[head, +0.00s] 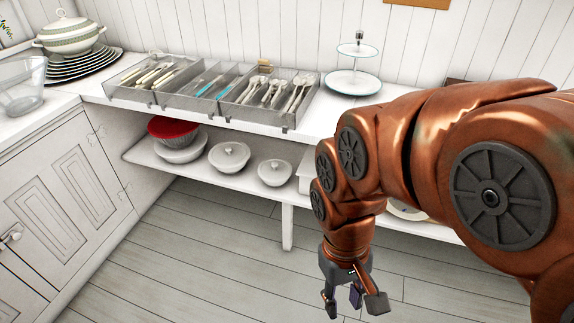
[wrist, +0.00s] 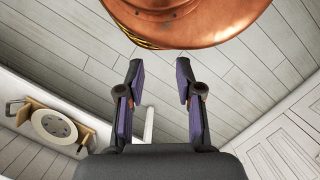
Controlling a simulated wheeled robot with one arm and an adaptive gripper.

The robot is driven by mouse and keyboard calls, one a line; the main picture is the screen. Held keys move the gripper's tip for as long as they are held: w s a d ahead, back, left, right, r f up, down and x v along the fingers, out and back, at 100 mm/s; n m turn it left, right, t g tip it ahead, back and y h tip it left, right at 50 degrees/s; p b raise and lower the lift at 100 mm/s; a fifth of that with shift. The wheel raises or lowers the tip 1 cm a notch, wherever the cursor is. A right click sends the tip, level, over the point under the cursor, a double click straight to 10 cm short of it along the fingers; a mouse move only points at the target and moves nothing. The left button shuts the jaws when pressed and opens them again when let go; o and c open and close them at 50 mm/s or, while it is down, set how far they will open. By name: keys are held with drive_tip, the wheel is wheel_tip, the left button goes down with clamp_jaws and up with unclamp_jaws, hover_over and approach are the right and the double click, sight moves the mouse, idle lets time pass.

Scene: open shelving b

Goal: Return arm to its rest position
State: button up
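My gripper (head: 352,301) hangs at the end of my copper-coloured arm in the head view, low in the picture, above the grey plank floor and in front of the shelving. In the wrist view my gripper (wrist: 158,84) shows two fingers with purple pads spread apart. Nothing is between them, so it is open and empty. My arm comes in from the right and bends down, hiding part of the counter and lower shelf.
A cutlery tray (head: 213,114) and a two-tier stand (head: 353,83) are on the white counter. A cabinet (head: 60,200) stands at left. The floor (head: 190,270) is clear.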

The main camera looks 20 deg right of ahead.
wheel_tip(320, 180, up, 20)
drive_tip(key=t+p, duration=0.1)
drive_tip(key=p, duration=1.7)
drive_tip(key=shift+f, duration=0.15)
drive_tip(key=shift+w, duration=0.1)
